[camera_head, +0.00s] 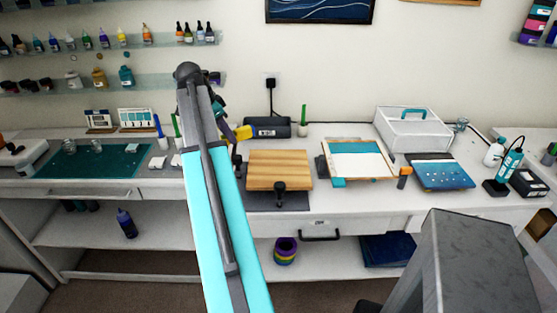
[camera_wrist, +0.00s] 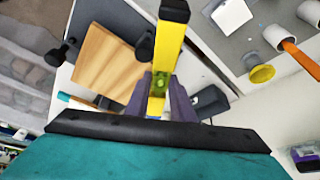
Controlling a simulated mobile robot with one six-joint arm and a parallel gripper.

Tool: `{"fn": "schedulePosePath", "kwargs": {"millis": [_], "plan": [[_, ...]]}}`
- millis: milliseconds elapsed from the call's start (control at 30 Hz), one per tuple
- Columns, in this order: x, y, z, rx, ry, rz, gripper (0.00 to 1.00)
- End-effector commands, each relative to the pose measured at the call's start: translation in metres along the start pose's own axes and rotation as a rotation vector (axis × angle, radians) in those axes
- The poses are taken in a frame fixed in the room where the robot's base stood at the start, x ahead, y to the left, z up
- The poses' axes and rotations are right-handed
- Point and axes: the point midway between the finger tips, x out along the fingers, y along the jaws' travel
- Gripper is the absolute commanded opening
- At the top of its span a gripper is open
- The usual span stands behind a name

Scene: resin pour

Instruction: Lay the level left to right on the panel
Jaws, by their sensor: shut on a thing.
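My gripper (camera_wrist: 165,95) is shut on a yellow level (camera_wrist: 166,58) with a green bubble vial, seen in the wrist view. In the head view the level (camera_head: 243,132) is a small yellow shape beside my arm, left of and above the wooden panel (camera_head: 280,169). The panel lies on a dark mat, with a black clamp-like piece at its front edge and another at its left. It also shows in the wrist view (camera_wrist: 104,62), left of the level. My gripper is partly hidden behind my arm in the head view.
A black box (camera_head: 268,127) stands behind the panel, with a green-handled tool (camera_head: 303,120) at its right. A white framed board (camera_head: 358,160) and a blue panel (camera_head: 440,172) lie to the right. A teal mat (camera_head: 95,162) with cups lies left.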

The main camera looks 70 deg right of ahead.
Motion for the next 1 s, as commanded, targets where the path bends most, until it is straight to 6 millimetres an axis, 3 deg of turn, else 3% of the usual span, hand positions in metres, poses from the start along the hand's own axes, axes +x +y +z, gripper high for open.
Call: {"fn": "schedulePosePath", "kwargs": {"millis": [33,300,500,700,1000], "plan": [[0.005,0.004,-0.019,0.052,0.0,0.022,0.0],[0.03,0.042,-0.099,0.324,0.001,0.135,0.0],[0.042,0.067,-0.139,0.47,0.0,0.195,0.0],[0.047,0.077,-0.153,0.525,0.0,0.218,0.0],[0.047,0.078,-0.153,0.526,0.0,0.218,0.0]]}}
